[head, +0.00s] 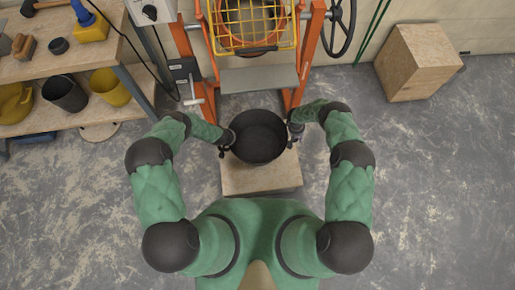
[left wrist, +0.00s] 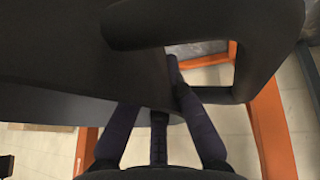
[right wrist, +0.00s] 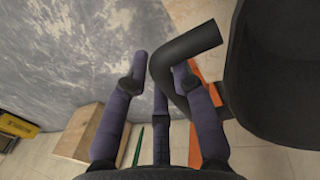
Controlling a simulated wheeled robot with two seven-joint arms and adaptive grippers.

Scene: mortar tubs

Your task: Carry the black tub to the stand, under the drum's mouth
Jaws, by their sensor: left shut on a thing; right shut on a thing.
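The black tub (head: 258,137) is round and looks empty and level from above. It is between my two grippers, over the back part of a pale wooden block (head: 262,180), which looks like the stand. Whether it touches the block cannot be told. My left gripper (head: 228,139) is shut on the tub's left handle, a black loop (left wrist: 240,75) in the left wrist view. My right gripper (head: 294,133) is shut on the right handle, a bent black bar (right wrist: 188,52) in the right wrist view. The drum (head: 252,35), orange behind a yellow guard, is beyond the tub.
A grey plate (head: 260,79) spans the mixer's orange frame (head: 310,50) just beyond the tub. A wooden box (head: 417,62) stands at the right. A shelf (head: 90,70) at the left holds a black bucket (head: 64,93) and a yellow bucket (head: 109,87).

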